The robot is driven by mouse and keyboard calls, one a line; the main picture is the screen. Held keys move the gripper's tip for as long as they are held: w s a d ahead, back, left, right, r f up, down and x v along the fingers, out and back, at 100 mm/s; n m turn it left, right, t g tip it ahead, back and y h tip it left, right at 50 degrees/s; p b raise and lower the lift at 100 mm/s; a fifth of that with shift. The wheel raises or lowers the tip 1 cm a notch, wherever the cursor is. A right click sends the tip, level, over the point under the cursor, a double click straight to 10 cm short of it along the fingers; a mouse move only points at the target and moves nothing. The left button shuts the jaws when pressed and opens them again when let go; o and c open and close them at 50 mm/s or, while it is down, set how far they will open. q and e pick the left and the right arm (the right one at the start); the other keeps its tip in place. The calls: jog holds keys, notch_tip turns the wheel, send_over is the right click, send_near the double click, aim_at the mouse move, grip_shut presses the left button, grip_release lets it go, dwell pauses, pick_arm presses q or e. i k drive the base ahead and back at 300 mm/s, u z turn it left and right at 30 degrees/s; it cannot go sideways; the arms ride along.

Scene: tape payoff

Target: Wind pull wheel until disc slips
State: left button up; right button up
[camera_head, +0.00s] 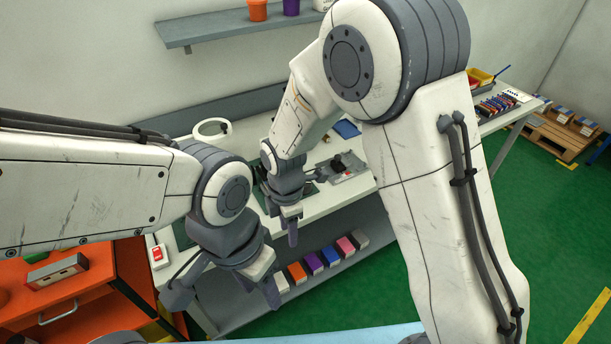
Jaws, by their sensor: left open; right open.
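On the white workbench (345,200), a grey fixture with a black knob-like part (342,166) sits right of my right gripper. A white ring (211,129) stands near the bench's back left. I cannot tell which part is the pull wheel or the disc; my arms hide much of the bench. My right gripper (294,212) is open and points down over the bench's front part, apart from the fixture. My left gripper (222,292) is open and empty, lower and in front of the bench edge.
A shelf below the bench holds several coloured boxes (315,263). An orange cabinet (95,305) stands at the lower left, near a red-and-white switch box (158,256). A wall shelf (215,29) holds cups.

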aim_at(308, 186)
jog(key=k, duration=0.55)
jog(key=z, duration=0.6)
jog(key=i, duration=1.5)
jog(key=u, duration=0.85)
